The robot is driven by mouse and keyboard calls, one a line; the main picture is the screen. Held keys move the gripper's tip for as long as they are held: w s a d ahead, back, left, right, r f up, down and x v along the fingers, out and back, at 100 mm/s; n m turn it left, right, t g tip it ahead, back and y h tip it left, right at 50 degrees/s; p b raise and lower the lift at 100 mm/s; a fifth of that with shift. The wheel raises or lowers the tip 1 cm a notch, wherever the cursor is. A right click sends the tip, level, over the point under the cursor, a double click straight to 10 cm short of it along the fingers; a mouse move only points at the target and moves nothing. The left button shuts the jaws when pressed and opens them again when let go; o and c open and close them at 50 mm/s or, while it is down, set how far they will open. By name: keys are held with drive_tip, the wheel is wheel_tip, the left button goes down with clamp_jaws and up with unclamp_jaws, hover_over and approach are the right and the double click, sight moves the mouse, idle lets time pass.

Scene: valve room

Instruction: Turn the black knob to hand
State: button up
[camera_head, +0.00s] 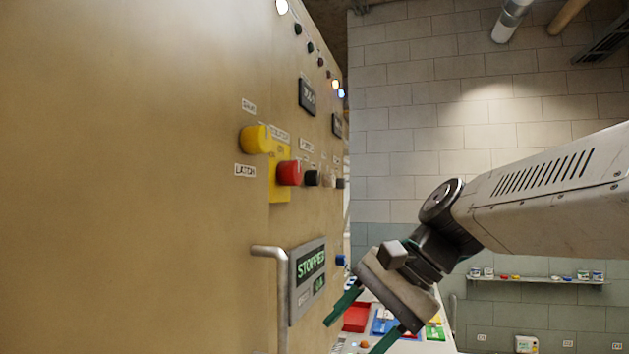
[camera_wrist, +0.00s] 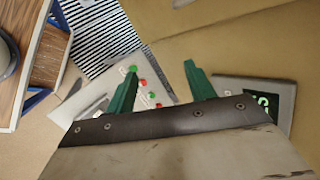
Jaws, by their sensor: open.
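The control panel (camera_head: 150,190) fills the left side of the head view, seen at a steep angle. A black knob (camera_head: 312,178) sits on it just right of the red button (camera_head: 289,173). A smaller dark knob (camera_head: 340,184) is farther along the same row. The word labels near them are too small to read surely. My gripper (camera_head: 366,324) is open and empty, low in front of the panel, below and to the right of the black knob and apart from it. In the wrist view my green fingers (camera_wrist: 160,82) are spread with nothing between them; no black knob is clear there.
A yellow knob (camera_head: 255,139) is left of the red button. A display reading STOPPED (camera_head: 308,277) and a metal handle (camera_head: 281,290) are below. Coloured trays (camera_head: 357,317) lie behind my gripper. A wall shelf (camera_head: 540,281) is far right.

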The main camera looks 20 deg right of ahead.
drive_tip(key=w+d+r+m+t+y, duration=0.35)
drive_tip(key=w+r+m, duration=0.25)
drive_tip(key=w+r, duration=0.5)
drive_tip(key=m+t+y, duration=0.3)
drive_tip(key=m+t, duration=0.1)
approach(319, 178)
drive_tip(key=x, duration=0.8)
drive_tip(key=shift+w+a, duration=0.15)
drive_tip(key=shift+a, duration=0.3)
drive_tip(key=shift+c, duration=0.3)
drive_tip(key=c, duration=0.9)
